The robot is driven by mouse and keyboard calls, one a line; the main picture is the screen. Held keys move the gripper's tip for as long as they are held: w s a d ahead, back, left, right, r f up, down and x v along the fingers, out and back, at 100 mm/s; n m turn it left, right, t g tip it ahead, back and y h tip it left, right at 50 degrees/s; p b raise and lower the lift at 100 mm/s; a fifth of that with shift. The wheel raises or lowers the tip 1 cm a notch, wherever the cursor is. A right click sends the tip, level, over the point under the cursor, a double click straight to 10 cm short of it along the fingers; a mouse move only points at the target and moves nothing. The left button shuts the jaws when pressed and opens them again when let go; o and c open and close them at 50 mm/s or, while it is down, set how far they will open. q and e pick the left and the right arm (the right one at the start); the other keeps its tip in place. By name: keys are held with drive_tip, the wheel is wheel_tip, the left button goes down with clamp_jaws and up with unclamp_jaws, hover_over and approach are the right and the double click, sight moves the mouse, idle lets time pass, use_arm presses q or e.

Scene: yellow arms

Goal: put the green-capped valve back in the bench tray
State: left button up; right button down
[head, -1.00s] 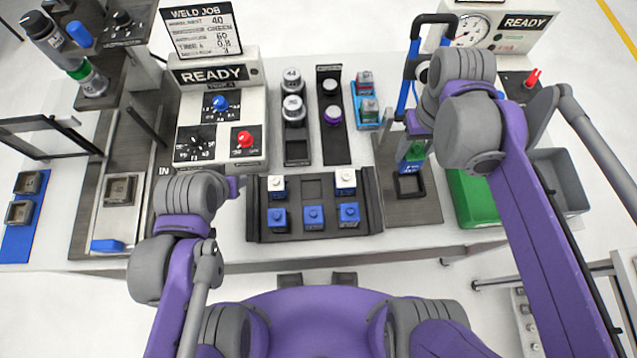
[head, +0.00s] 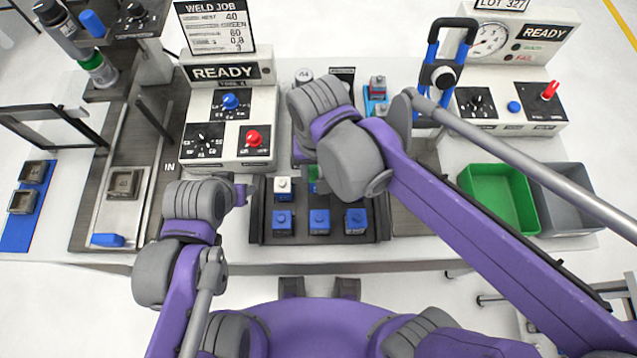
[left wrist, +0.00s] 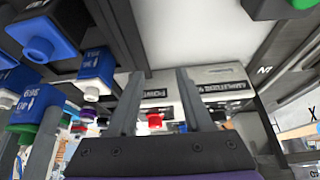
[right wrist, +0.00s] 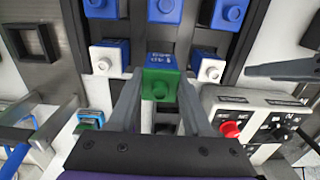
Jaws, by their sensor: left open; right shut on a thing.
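The green-capped valve (right wrist: 160,88), a blue block with a green cap, is between the fingers of my right gripper (right wrist: 162,98), which is shut on it. In the head view a bit of its green (head: 313,180) shows beside my right arm. The black bench tray (head: 256,225) holds three blue-capped valves in its front row and white-capped valves in its back row. The held valve is at the middle back slot, between two white-capped valves (right wrist: 107,60); I cannot tell whether it is seated. My left gripper (head: 243,193) is open and empty, left of the tray.
The weld controller (head: 225,120) stands behind the tray's left end. A blue-handled press (head: 432,70) stands back right. A green bin (head: 500,195) and a grey bin (head: 568,185) are at the right. My right arm hides part of the tray and the bench behind it.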

use_arm(q)
drive_tip(key=shift+s+f, duration=0.1)
drive_tip(key=shift+f, duration=0.25)
use_arm(e)
drive_tip(key=shift+f, duration=2.65)
use_arm(q)
drive_tip(key=shift+f+b, duration=0.2)
drive_tip(key=shift+b, duration=0.15)
use_arm(e)
drive_tip(key=shift+f, duration=0.2)
use_arm(q)
drive_tip(key=shift+r, duration=0.1)
use_arm(e)
drive_tip(key=shift+c, duration=1.7)
unclamp_jaws()
drive_tip(key=shift+r, duration=0.1)
use_arm(q)
drive_tip(key=shift+r, duration=0.25)
use_arm(e)
drive_tip(key=shift+r, duration=0.45)
use_arm(q)
drive_tip(key=shift+w+r+p, duration=0.3)
drive_tip(key=shift+r+p, duration=0.4)
drive_tip(key=shift+p, duration=0.05)
use_arm(e)
wheel_tip(320, 180, up, 11)
drive_tip(key=shift+r, duration=0.2)
